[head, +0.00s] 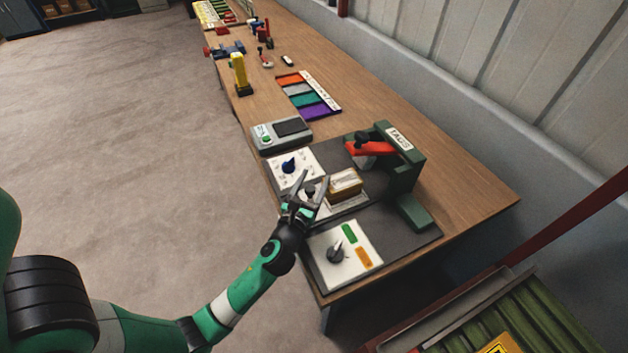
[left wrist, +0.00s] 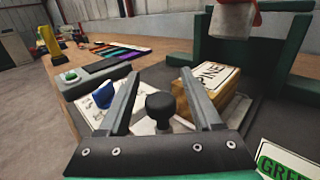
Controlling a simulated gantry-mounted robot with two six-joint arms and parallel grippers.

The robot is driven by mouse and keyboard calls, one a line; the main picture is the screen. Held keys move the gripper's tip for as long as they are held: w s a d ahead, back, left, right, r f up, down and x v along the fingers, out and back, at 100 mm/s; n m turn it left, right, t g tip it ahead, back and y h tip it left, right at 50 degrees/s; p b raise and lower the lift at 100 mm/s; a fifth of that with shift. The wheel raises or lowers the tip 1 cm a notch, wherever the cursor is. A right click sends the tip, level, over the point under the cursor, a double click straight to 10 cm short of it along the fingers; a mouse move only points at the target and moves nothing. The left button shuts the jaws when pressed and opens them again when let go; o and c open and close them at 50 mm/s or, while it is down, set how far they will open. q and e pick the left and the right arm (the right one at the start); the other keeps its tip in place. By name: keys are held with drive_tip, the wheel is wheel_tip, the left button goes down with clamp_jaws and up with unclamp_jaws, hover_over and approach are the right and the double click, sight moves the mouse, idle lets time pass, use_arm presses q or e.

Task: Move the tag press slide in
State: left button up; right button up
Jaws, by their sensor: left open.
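The tag press is a dark green frame (head: 406,165) labelled TAGS, with a red lever (head: 370,148), on a dark base plate at the bench's near end. Its slide carries a tan block (head: 346,184), whose label reads PINE in the left wrist view (left wrist: 215,90). A black knob (left wrist: 161,107) stands at the slide's near end. My left gripper (head: 308,186) is open, with its fingers on either side of the knob; contact cannot be told. The slide sits in front of the frame, not under the lever. My right gripper is not in view.
A white panel with a blue knob (head: 289,166) lies left of the slide. A panel with a grey knob (head: 337,252) and green and orange patches lies nearer. A grey device (head: 281,136) and coloured strips (head: 308,97) lie farther along the bench.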

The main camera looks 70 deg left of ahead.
use_arm(q)
drive_tip(key=shift+w+a, duration=0.1)
drive_tip(key=shift+a, duration=0.05)
clamp_jaws()
idle(1.4)
